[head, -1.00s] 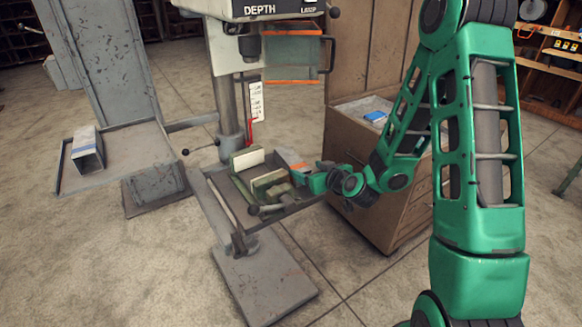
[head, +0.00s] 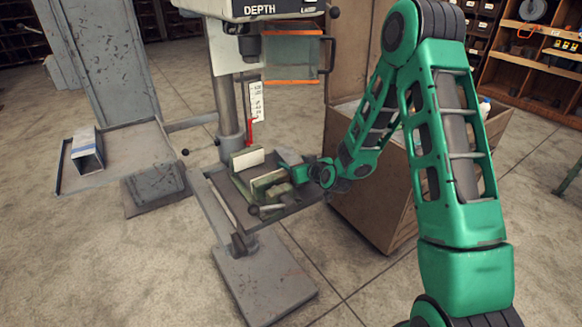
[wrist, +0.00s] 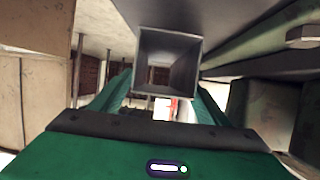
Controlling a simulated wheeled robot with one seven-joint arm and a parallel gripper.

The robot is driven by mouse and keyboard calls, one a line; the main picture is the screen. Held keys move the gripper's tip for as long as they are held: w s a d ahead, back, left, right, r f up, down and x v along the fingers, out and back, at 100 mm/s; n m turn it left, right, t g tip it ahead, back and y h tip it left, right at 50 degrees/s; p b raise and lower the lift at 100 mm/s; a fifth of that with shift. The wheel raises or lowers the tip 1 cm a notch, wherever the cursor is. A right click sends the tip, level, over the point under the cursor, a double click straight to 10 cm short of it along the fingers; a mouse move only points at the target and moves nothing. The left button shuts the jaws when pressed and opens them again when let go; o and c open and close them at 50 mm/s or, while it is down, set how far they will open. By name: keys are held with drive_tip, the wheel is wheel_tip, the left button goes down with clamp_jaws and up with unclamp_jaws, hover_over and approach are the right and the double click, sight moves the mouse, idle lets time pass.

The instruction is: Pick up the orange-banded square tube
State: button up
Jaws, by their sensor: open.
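A grey square tube (wrist: 168,35) shows end-on in the wrist view, and I look into its hollow opening. No orange band shows on it from here. In the head view my gripper and wrist hide the tube at the right of the drill press vise. My gripper (head: 287,170) is at the right side of that vise. In the wrist view my gripper (wrist: 160,104) is open, with one green finger to each side of the tube. I cannot tell whether either finger touches it.
The green vise (head: 262,183) sits on the drill press table (head: 215,195), close to my gripper. A blue-banded square tube (head: 87,150) lies on a tray at left. Open floor lies in front.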

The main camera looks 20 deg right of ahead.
drive_tip(key=shift+c, duration=0.4)
drive_tip(key=c, duration=1.5)
